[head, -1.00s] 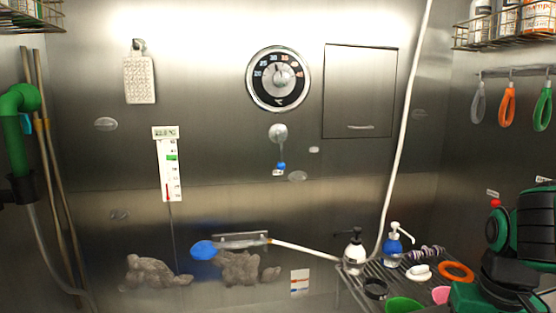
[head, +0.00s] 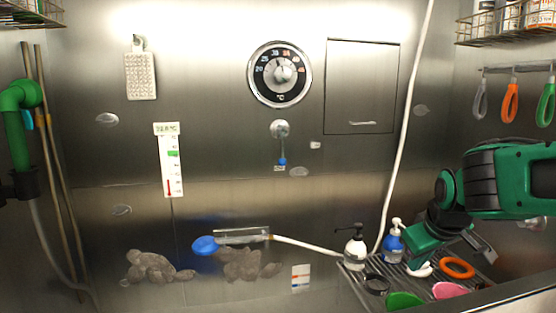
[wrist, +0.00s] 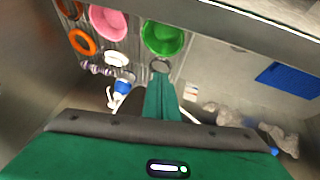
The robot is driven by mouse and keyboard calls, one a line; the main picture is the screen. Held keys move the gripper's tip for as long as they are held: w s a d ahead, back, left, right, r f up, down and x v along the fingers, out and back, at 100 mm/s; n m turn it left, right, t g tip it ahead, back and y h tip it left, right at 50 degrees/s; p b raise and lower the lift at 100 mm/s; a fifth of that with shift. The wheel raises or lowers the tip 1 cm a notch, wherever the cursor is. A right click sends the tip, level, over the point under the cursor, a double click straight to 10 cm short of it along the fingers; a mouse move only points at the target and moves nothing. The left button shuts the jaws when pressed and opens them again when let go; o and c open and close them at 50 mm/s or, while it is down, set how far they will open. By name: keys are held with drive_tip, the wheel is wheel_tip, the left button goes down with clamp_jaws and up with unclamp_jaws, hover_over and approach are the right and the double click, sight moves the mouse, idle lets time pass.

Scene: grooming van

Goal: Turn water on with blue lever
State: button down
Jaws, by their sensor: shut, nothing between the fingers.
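The blue lever (head: 282,161) is a small blue-tipped handle hanging straight down from a round metal fitting (head: 280,129) on the steel back wall, below the dial. My gripper (head: 420,250) is over the rack at the lower right, well right of and below the lever, not touching it. In the wrist view my gripper (wrist: 162,100) is green, shut and empty, above the rack. The lever cannot be made out in the wrist view.
The dark slatted rack (head: 350,284) holds a white bottle (head: 355,250), a blue bottle (head: 392,245), bowls and rings. The wall around the lever is clear.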

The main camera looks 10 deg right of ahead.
drive_tip(key=w+a+r+n+t, duration=0.2)
drive_tip(key=w+n, duration=0.1)
drive_tip(key=w, duration=0.3)
drive_tip(key=w+a+r+n+t, duration=0.2)
drive_tip(key=w+a+n, duration=0.1)
drive_tip(key=w, duration=0.3)
drive_tip(key=n+t+y, duration=0.5)
drive_tip(key=n+t, duration=0.3)
drive_tip(key=n, duration=0.5)
approach(282, 146)
drive_tip(key=s+a+f, duration=0.1)
drive_tip(key=a+f, duration=0.2)
drive_tip(key=a, duration=0.2)
drive_tip(key=shift+a, duration=0.35)
drive_tip(key=shift+w+d, duration=0.45)
drive_tip(key=shift+w, duration=1.05)
drive_tip(key=shift+w+d, duration=0.45)
drive_tip(key=shift+w, duration=1.05)
drive_tip(key=shift+w+d, duration=0.45)
drive_tip(key=shift+w, duration=1.1)
